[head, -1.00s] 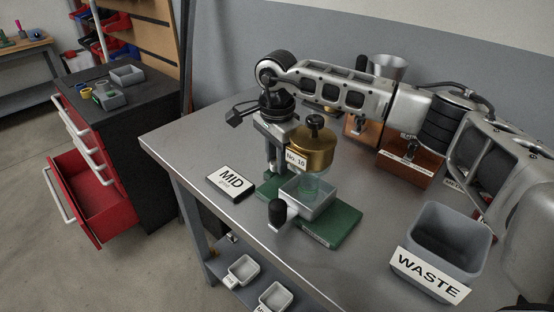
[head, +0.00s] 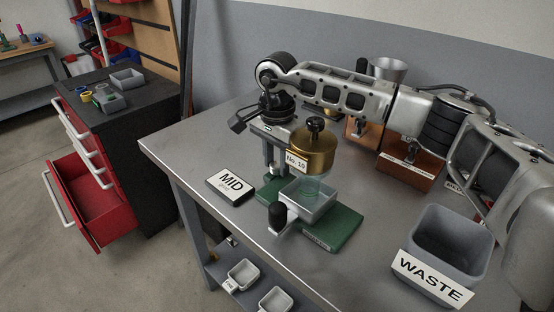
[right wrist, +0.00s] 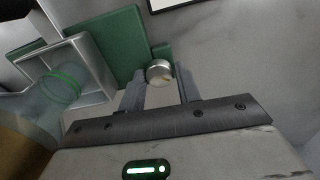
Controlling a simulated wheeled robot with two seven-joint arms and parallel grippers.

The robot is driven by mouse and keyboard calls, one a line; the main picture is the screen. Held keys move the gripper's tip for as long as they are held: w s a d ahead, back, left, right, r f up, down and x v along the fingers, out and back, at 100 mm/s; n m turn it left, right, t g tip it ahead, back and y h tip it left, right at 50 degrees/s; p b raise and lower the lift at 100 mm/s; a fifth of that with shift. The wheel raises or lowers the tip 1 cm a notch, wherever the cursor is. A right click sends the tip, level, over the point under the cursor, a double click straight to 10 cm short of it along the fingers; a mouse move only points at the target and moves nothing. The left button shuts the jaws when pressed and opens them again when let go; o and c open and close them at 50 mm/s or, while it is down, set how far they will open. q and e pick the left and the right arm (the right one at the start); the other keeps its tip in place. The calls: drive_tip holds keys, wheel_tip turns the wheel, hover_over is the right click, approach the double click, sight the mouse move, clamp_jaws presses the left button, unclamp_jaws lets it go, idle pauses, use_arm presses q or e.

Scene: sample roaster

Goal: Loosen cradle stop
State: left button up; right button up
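The roaster stand has a green base (head: 335,228), a clear-walled tray (head: 320,203) and a brass hopper (head: 313,158). My right gripper (head: 271,168) points down behind the hopper, at the far left side of the stand. In the right wrist view, a small round silver knob (right wrist: 159,72), which looks like the cradle stop, sits beside the green base. My right fingers (right wrist: 160,82) lie on both sides of it, with almost no gap, so they appear shut on it. The hopper hides part of my right gripper in the head view. My left gripper is not in view.
A black-knobbed lever (head: 278,216) sticks out at the front of the stand. A MID card (head: 231,184) lies to the left, and a grey WASTE bin (head: 446,243) stands at the right front. Orange-brown boxes (head: 412,170) stand behind. The left tabletop is mostly clear.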

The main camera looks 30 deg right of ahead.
sight(277, 165)
drive_tip(key=shift+o, duration=1.1)
wheel_tip(277, 165, up, 16)
